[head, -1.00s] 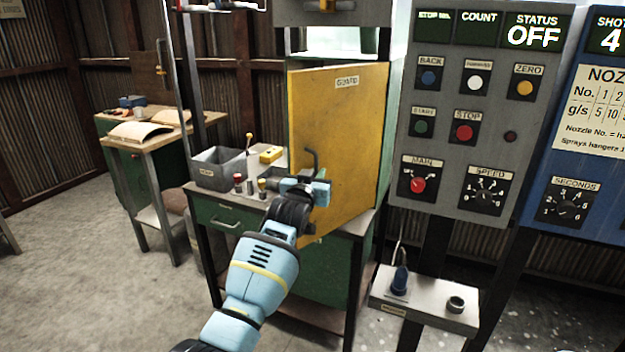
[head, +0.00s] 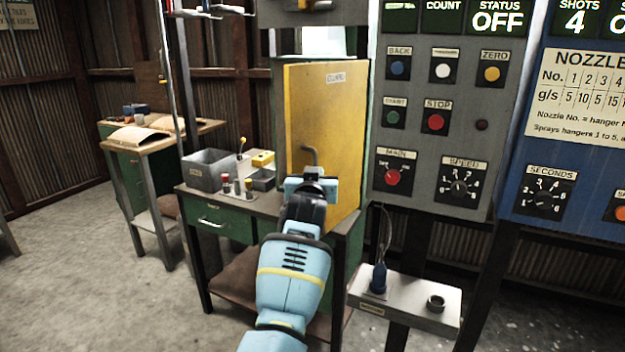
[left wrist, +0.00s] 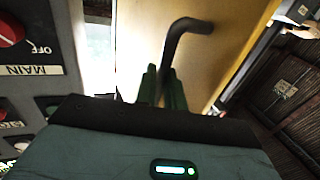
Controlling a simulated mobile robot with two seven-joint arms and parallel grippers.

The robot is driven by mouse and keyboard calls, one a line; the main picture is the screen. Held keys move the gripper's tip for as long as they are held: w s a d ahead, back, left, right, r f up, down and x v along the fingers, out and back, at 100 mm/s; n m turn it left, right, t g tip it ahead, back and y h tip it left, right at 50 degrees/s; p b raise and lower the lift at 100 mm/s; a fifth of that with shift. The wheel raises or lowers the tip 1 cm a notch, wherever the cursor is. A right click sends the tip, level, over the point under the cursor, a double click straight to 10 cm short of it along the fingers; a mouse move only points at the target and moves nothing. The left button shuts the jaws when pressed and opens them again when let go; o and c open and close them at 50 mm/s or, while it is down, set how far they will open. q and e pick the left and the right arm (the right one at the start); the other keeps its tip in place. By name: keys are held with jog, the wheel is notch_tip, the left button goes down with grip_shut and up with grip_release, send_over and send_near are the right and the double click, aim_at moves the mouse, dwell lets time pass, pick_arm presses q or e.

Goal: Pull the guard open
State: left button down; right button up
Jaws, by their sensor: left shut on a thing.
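The guard (head: 335,115) is a yellow panel with a small label near its top, in the middle of the head view. It looks angled, with its left edge nearer to me. A dark bent handle (head: 309,154) stands out from its face near the left edge. In the left wrist view, the green fingers (left wrist: 161,88) close around the dark handle (left wrist: 178,42) before the yellow guard (left wrist: 213,55). My right gripper is not in view.
A grey control panel (head: 410,140) with buttons and knobs stands close right of the guard. A small shelf (head: 405,300) juts out below it. Left is a bench (head: 222,218) with a grey bin (head: 208,172) and small items. Open floor (head: 110,280) lies at lower left.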

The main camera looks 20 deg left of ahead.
pick_arm(q)
jog(key=shift+d, duration=0.15)
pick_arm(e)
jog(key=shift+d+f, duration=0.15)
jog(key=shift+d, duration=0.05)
pick_arm(q)
jog(key=c, duration=1.6)
grip_release()
jog(key=shift+s, duration=0.2)
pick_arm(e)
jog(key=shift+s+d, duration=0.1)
